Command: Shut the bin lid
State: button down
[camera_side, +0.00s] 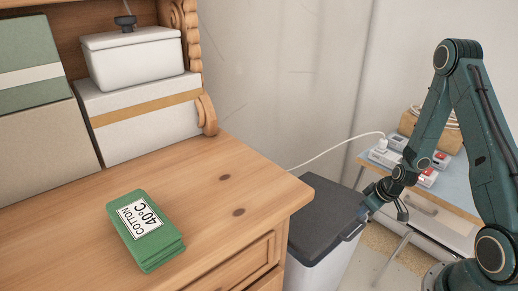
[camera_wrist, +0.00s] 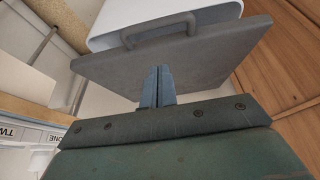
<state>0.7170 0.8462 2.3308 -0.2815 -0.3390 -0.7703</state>
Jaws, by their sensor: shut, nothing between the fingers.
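The bin (camera_side: 318,268) is a white box standing on the floor at the right end of the wooden dresser. In the wrist view the lid (camera_wrist: 215,55) is a grey slab, with the handle (camera_wrist: 158,29) and white bin wall (camera_wrist: 215,13) beyond. My gripper (camera_side: 368,207) is shut and empty at the lid's right edge. Its fingertips (camera_wrist: 160,70) appear over the lid; contact is unclear.
The dresser top (camera_side: 75,220) holds a green card stack (camera_side: 145,230) and white boxes (camera_side: 140,55) at the back. Its corner is close to the bin's left side. A side table (camera_side: 455,190) with several small devices stands behind my arm. A white cable (camera_side: 335,147) runs behind the bin.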

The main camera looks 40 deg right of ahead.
aim_at(359, 231)
jog(key=f, duration=0.3)
jog(key=shift+w+f, duration=0.2)
jog(key=shift+f, duration=0.1)
jog(key=shift+s+f, duration=0.25)
jog(key=shift+f, duration=0.35)
jog(key=shift+s+f, duration=0.2)
jog(key=shift+f, duration=0.4)
jog(key=shift+f, duration=0.15)
notch_tip(359, 231, down, 8)
jog(key=s, duration=0.2)
jog(key=shift+w, duration=0.1)
